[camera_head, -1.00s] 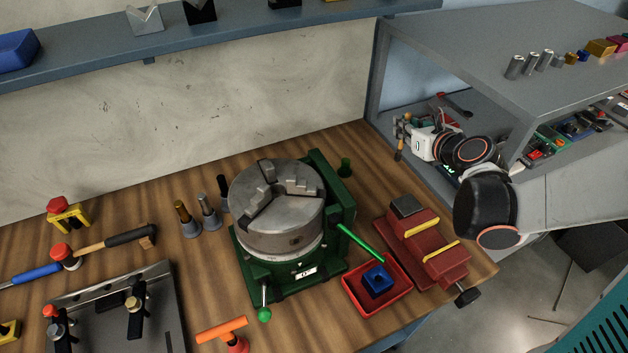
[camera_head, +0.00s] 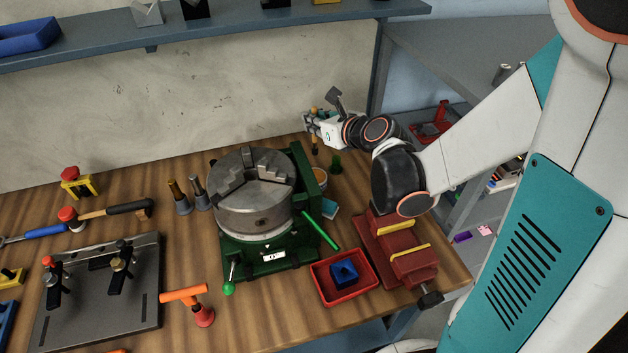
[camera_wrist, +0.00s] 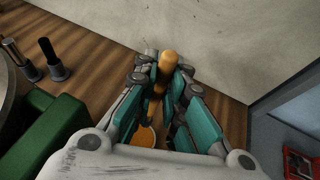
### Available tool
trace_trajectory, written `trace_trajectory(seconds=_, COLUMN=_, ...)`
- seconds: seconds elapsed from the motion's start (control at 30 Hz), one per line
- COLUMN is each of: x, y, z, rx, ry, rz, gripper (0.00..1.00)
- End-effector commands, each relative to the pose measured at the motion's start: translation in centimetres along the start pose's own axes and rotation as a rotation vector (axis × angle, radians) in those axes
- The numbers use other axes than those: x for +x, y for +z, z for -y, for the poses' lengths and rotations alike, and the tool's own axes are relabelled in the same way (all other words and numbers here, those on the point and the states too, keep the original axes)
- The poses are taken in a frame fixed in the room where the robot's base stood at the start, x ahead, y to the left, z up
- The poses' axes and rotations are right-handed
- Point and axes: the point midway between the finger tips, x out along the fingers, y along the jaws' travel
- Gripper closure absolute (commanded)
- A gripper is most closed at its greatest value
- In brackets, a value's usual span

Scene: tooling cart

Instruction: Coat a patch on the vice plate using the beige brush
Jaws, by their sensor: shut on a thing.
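My gripper (camera_head: 314,130) is shut on an upright brush with an orange-tan handle (camera_wrist: 168,62), above the back of the bench. In the wrist view the handle's rounded top sticks up between the fingers; the bristles are hidden there. In the head view the lower part of the brush (camera_head: 315,146) hangs below the fingers. A small bowl with orange contents (camera_head: 320,177) stands below, beside the green chuck base; part of it shows in the wrist view (camera_wrist: 146,136). The red vice (camera_head: 385,238) with yellow strips stands at the right front. My arm covers its back end, and I cannot make out the plate.
A grey chuck (camera_head: 252,205) on a green base stands left of the bowl. A dark green cylinder (camera_head: 336,163) and a light blue piece (camera_head: 330,209) are near the bowl. The wall (camera_head: 230,100) is close behind.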

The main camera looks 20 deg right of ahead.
Motion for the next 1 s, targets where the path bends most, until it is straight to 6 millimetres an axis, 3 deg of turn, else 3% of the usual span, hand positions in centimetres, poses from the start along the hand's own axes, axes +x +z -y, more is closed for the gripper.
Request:
trace_trajectory(seconds=0.67, x=0.1, y=-0.3, z=0.0, rx=0.0, ry=0.0, rz=0.0, gripper=1.0)
trace_trajectory(seconds=1.0, x=1.1, y=-2.8, z=0.0, rx=0.004, ry=0.002, rz=0.0, gripper=1.0)
